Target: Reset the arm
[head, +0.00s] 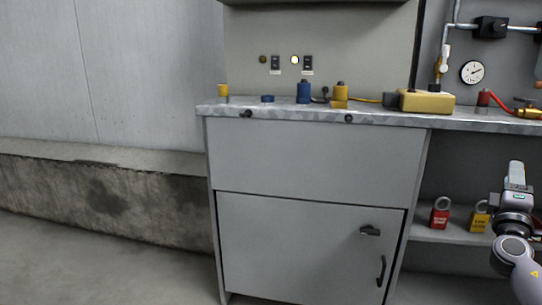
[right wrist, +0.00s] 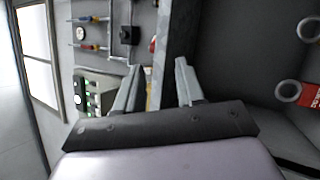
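My right arm comes in at the lower right of the head view, with its gripper (head: 516,168) pointing up in front of the open shelf bay. In the right wrist view the two fingers of that gripper (right wrist: 158,75) stand apart with nothing visible between them. My left arm and gripper are not in view.
A grey cabinet (head: 310,155) with a metal worktop (head: 225,107) stands ahead. A blue container (head: 303,93) and a yellow box (head: 427,102) sit on top. Red (head: 439,217) and yellow (head: 478,219) padlocks are on the shelf beside my right arm. The left floor is clear.

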